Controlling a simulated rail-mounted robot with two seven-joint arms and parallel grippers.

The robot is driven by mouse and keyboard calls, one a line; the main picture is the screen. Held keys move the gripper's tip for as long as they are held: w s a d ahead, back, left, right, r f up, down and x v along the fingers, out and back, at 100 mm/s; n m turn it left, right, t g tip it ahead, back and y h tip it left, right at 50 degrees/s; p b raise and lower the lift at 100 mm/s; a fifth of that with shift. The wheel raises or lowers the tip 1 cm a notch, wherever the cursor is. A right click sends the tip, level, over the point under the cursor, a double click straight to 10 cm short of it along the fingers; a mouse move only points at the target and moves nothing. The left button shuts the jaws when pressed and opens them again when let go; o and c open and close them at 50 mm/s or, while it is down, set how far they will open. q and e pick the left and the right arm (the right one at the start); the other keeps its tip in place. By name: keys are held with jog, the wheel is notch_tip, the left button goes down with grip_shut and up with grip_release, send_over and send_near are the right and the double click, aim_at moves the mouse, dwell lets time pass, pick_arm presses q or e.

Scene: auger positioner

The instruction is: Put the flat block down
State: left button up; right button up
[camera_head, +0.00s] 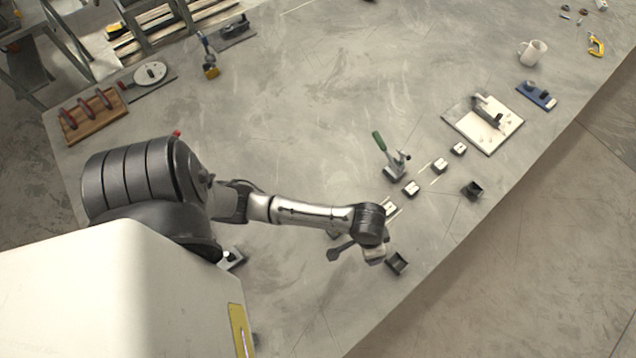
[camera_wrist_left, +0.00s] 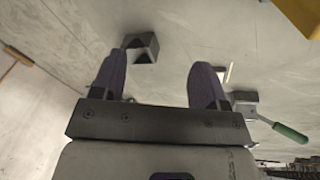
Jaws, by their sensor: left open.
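My left gripper (camera_head: 374,256) is low over the table near its front edge. In the left wrist view my two fingers stand apart with nothing between them (camera_wrist_left: 158,82). A dark open block (camera_wrist_left: 142,47) lies beyond the fingertips, apart from them. In the head view a dark block (camera_head: 397,263) lies just right of the gripper. Small pale-topped blocks stand in a diagonal row (camera_head: 411,188), (camera_head: 440,165), (camera_head: 459,149). A pale piece (camera_head: 390,207) lies beside my wrist. I cannot tell which one is the flat block. My wrist hides the table beneath it.
A green-handled clamp (camera_head: 385,150) stands behind the row; its handle also shows in the left wrist view (camera_wrist_left: 290,133). Another dark block (camera_head: 472,190) lies near the front edge. A pale plate with a fixture (camera_head: 464,126) and a mug (camera_head: 532,52) are farther right.

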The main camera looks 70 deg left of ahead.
pick_arm(q)
jog(key=s+a+r+t, duration=0.1)
jog(key=s+r, duration=0.2)
jog(key=s, duration=0.4)
jog(key=s+a+r+m+y, duration=0.1)
jog(key=s+a+r, duration=0.1)
jog(key=s, duration=0.5)
jog(key=shift+a+r+t+y, duration=0.3)
jog(key=shift+r+t, duration=0.1)
jog(key=shift+r, duration=0.3)
